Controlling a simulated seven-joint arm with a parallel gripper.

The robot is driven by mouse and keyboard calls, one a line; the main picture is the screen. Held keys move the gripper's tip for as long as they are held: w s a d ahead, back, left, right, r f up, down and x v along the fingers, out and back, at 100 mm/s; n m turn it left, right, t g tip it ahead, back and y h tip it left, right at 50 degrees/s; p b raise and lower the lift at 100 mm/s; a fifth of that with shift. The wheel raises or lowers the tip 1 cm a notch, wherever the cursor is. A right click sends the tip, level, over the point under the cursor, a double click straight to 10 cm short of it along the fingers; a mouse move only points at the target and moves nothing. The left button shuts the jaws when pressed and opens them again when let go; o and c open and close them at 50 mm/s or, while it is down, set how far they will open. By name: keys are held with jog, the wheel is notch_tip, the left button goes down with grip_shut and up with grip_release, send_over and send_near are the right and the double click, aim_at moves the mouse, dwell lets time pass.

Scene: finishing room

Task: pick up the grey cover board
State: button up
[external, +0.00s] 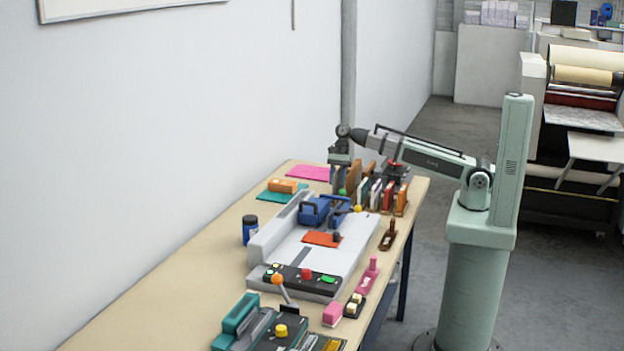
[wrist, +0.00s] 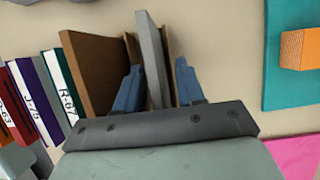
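The grey cover board (wrist: 152,58) stands upright in the wrist view, in a row with brown boards. A large brown board (wrist: 92,68) stands to its left, and a sliver of brown shows just behind its right side. My gripper (wrist: 159,65) is open, with one blue finger on each side of the grey board. The left finger is close to the board; a gap shows at the right finger. I cannot tell if either touches. In the external view my gripper (external: 343,172) is low over the far end of the table; the grey board cannot be made out there.
Labelled books (wrist: 48,90) stand left of the boards. A teal mat (wrist: 285,88) with an orange block (wrist: 302,49) and a pink sheet (wrist: 296,155) lie to the right. In the external view a grey machine (external: 345,245) fills the table's middle; the table's left front (external: 150,310) is bare.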

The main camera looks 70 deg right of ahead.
jog(key=shift+c, duration=0.4)
grip_shut()
dwell(0.4)
